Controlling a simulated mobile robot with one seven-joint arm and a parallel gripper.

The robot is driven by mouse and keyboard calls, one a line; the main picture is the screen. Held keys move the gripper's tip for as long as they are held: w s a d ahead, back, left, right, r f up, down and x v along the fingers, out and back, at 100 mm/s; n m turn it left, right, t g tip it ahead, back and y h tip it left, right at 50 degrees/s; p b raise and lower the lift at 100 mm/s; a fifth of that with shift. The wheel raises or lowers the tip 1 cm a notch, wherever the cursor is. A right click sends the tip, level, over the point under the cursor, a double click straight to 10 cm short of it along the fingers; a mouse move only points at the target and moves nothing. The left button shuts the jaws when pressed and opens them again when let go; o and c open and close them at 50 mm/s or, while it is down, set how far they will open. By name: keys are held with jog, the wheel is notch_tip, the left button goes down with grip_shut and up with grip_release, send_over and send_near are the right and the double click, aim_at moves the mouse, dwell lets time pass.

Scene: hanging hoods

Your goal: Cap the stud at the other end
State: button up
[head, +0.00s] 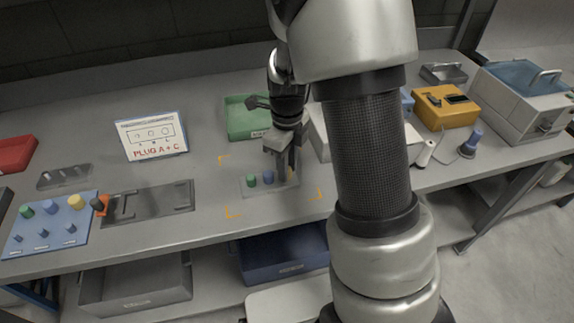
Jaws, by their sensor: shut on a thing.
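A small grey plate (270,191) lies on the bench between orange corner marks. A green cap (252,181) sits at its left end and a blue cap (268,178) sits beside it. My gripper (284,172) points down over the right end of this plate, with its fingers shut on a small cap. The fingers mostly hide that cap; a yellowish bit shows by the fingertips, and I cannot tell whether it touches a stud. A sign (152,136) behind reads "PLUG A + C" under a drawing with three circles.
A blue board (50,244) with several coloured caps or plugs is at the left, beside a dark grey plate (150,204) and an orange piece (100,205). A green tray (240,122) stands behind my gripper. A yellow box (446,109) is at the right. My arm hides the middle right.

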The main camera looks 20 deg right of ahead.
jog(key=shift+f, duration=0.1)
jog(key=o, duration=1.1)
notch_tip(320, 180, up, 18)
jog(key=p, duration=0.3)
jog(key=s+r+n+t+p, duration=0.5)
jog(key=s+r+n, duration=1.1)
jog(key=n, duration=1.1)
jog(key=s+p, duration=0.2)
jog(key=p, duration=0.1)
jog(key=shift+r+t, duration=0.3)
jog(key=shift+r, duration=0.1)
